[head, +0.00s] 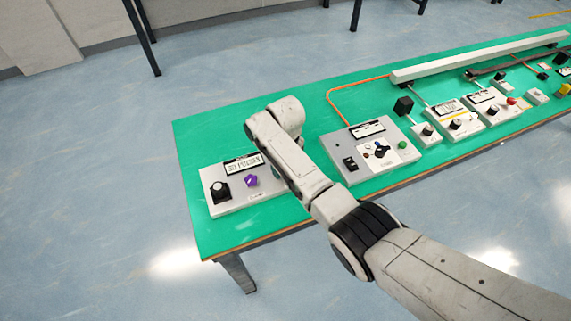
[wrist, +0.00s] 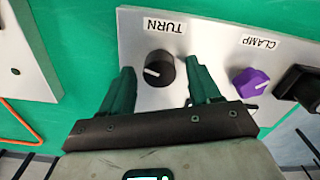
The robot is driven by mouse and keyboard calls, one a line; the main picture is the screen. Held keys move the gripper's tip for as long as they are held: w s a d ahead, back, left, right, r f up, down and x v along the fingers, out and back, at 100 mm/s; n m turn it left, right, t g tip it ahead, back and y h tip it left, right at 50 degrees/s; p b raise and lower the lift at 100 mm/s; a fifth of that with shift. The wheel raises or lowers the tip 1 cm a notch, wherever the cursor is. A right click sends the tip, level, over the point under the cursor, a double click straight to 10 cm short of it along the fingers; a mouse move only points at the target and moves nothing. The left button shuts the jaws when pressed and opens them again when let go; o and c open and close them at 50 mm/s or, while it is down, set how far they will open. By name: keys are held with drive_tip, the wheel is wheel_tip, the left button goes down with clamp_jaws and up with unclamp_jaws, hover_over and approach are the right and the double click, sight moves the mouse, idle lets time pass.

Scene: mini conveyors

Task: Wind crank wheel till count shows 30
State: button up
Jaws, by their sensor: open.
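In the wrist view a black round knob (wrist: 160,62) with a white pointer line sits on a light grey panel (wrist: 210,28) under the label TURN. I see no wheel with a handle. My gripper (wrist: 159,69) is open, with one dark green finger on each side of this knob. A gap shows on both sides, and I cannot tell the height of the fingertips over it. In the head view my arm hides the knob and my gripper. The left grey box has a display (head: 243,164) whose text is too small to read surely.
A purple CLAMP knob (wrist: 250,81) and a black knob (wrist: 300,85) are right of my gripper; the purple one is close to the right finger. Another control box (head: 370,150) and several more stand along the green table (head: 300,90). An orange cable (head: 345,88) runs behind.

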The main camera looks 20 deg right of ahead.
wheel_tip(320, 180, up, 11)
idle(0.6)
drive_tip(key=shift+f, duration=0.15)
drive_tip(key=s+d+f+m, duration=0.1)
drive_tip(key=s+f, duration=0.4)
drive_tip(key=s, duration=0.3)
drive_tip(key=s+d+f+m, duration=0.1)
drive_tip(key=s+f, duration=0.3)
drive_tip(key=s, duration=0.4)
drive_tip(key=s+d+r+m, duration=0.1)
drive_tip(key=s+d, duration=0.2)
drive_tip(key=s, duration=0.8)
drive_tip(key=s+d+r+m+t, duration=0.1)
drive_tip(key=s+d, duration=0.2)
drive_tip(key=s, duration=0.8)
drive_tip(key=shift+s+r, duration=0.15)
drive_tip(key=shift+s, duration=0.15)
drive_tip(key=shift+o, duration=0.2)
